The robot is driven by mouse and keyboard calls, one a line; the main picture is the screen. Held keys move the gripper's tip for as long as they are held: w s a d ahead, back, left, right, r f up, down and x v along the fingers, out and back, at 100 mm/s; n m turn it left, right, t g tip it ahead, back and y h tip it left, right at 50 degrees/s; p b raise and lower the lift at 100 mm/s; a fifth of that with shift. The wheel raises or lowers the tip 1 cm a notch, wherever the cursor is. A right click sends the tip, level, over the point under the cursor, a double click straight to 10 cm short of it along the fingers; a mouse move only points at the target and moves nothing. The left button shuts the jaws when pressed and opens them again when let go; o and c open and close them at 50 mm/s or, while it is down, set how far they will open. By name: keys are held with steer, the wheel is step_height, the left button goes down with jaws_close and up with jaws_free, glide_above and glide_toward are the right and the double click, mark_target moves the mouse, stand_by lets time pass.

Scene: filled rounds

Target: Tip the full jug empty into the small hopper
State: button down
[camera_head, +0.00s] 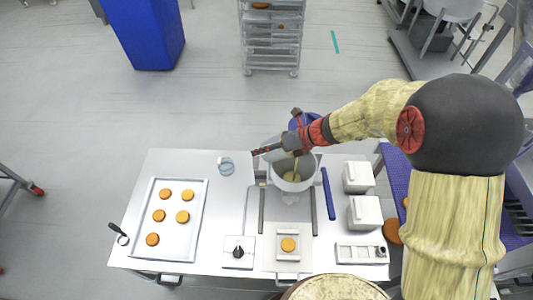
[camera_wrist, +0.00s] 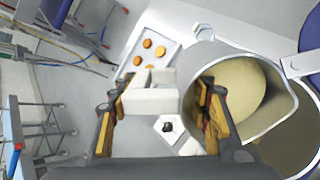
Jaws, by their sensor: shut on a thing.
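My gripper (camera_wrist: 160,106) is shut on the pale handle of the grey metal jug (camera_wrist: 203,60). In the head view my gripper (camera_head: 287,143) is above the hopper, and the jug (camera_head: 270,150) is partly hidden by it. The jug is tilted with its mouth over the hopper, and cream-coloured batter (camera_wrist: 238,92) shows inside it. A thin pale stream appears to run down from it. The small hopper (camera_head: 308,181) is a round grey vessel on the table; its rim shows behind the jug in the wrist view (camera_wrist: 312,130). Its contents are partly hidden.
A tray (camera_head: 172,245) with several orange-brown rounds is at the table's left. A glass ring (camera_head: 226,165), a knob box (camera_head: 238,252), a plate with one round (camera_head: 289,244), a blue bar (camera_head: 328,195) and two white containers (camera_head: 364,212) stand around the hopper.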

steer(key=shift+s+d+f+y+b, duration=0.15)
steer(key=shift+y+b, duration=0.3)
steer(key=shift+b, duration=0.9)
steer(key=shift+s+d+r+y+b, duration=0.1)
steer(key=shift+y+b, duration=0.35)
steer(key=shift+b, duration=0.85)
steer(key=shift+a+b, duration=0.2)
steer(key=shift+b, duration=0.3)
steer(key=d+y+b, duration=0.1)
steer(key=b, duration=0.2)
steer(key=shift+t, duration=0.4)
steer(key=shift+w+y+b, duration=0.1)
steer(key=shift+y+b, duration=0.3)
steer(key=shift+b, duration=0.55)
steer(key=y+b, duration=0.1)
steer(key=b, duration=0.3)
steer(key=d+y+b, duration=0.1)
steer(key=b, duration=0.2)
steer(key=shift+d+r+t+b, duration=0.25)
steer(key=shift+r+t+b, duration=0.15)
steer(key=shift+s+r, duration=0.1)
steer(key=shift+s, duration=0.1)
steer(key=shift+a+r+p, duration=0.1)
steer(key=shift+p, duration=0.4)
steer(key=shift+w+a+p, duration=0.1)
steer(key=shift+p, duration=0.4)
